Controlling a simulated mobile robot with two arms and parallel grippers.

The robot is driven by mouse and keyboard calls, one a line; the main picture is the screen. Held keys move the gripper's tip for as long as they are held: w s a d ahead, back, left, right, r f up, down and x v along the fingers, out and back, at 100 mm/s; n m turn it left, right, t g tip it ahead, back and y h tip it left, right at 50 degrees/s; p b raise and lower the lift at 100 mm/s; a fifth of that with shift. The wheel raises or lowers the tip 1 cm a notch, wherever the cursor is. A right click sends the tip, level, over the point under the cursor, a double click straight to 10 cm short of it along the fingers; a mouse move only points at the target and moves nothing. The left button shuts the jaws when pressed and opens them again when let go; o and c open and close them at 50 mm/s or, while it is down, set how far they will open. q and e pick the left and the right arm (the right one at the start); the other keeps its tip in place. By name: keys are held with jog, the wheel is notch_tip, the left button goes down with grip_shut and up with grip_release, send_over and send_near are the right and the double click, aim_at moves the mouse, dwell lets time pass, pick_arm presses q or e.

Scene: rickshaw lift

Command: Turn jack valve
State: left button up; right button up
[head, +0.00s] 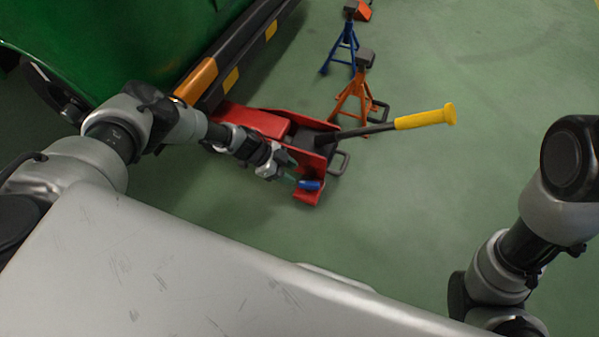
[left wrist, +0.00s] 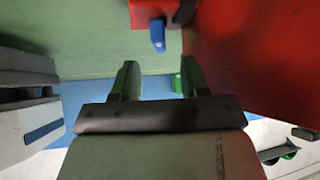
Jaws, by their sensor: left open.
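The red floor jack (head: 255,122) stands on the green floor beside the green vehicle. Its blue valve knob (head: 311,185) is at the jack's near end, by the red side plate. My left gripper (head: 290,177) is open, just left of the blue knob. In the left wrist view the blue knob (left wrist: 157,36) lies beyond the two spread fingertips (left wrist: 160,75), roughly in line with the gap, under a red part of the jack. Nothing is between the fingers. My right arm shows at the right edge; its gripper is out of view.
The jack's handle with yellow grip (head: 425,118) sticks out to the right. An orange jack stand (head: 357,88) and a blue one (head: 343,45) stand behind. The green vehicle (head: 110,40) fills the upper left. The floor at right is clear.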

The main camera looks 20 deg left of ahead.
pick_arm(q)
jog(key=shift+p+v, duration=0.85)
jog(key=shift+v, duration=1.25)
